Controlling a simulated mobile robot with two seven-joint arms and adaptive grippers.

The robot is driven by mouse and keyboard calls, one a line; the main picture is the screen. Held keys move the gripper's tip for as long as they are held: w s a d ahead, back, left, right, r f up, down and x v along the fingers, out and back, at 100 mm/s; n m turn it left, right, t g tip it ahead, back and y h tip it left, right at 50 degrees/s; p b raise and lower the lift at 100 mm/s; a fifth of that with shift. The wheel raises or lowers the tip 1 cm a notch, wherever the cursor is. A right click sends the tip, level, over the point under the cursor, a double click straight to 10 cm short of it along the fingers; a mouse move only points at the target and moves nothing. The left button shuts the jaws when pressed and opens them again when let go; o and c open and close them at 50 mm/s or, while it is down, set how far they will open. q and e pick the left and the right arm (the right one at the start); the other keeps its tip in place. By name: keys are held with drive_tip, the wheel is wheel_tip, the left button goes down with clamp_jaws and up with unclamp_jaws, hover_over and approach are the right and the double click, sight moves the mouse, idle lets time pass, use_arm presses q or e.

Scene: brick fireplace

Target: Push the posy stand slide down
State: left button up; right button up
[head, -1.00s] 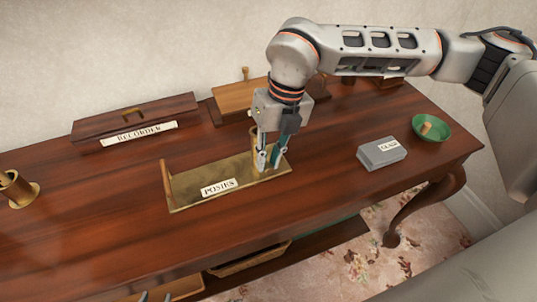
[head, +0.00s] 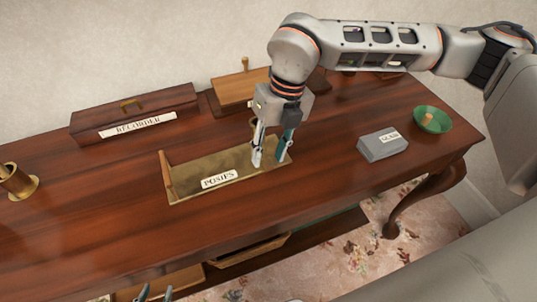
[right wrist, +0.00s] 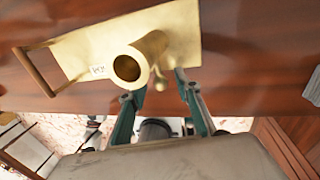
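The posy stand is a brass plate (head: 215,165) labelled POSIES, with an upright wooden handle (head: 166,175) at its left end. Its brass tube is mostly hidden behind my right gripper in the head view. The right wrist view shows the open-topped tube (right wrist: 150,50) and a small brass knob (right wrist: 160,84) beside it. My right gripper (head: 271,152) points down over the plate's right end, fingers apart. In the wrist view the knob lies between its fingertips (right wrist: 154,86); contact cannot be told. My left gripper (head: 155,293) only shows its separated fingertips at the bottom edge.
A RECORDER box (head: 135,112) and a wooden block (head: 240,88) stand behind the stand. A grey box (head: 380,147) and a green bowl (head: 432,120) are to the right. A brass cup (head: 15,182) is far left. The table front is clear.

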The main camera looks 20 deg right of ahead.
wheel_tip(320, 180, up, 10)
drive_tip(key=d, duration=0.2)
drive_tip(key=shift+r, duration=0.25)
idle(0.3)
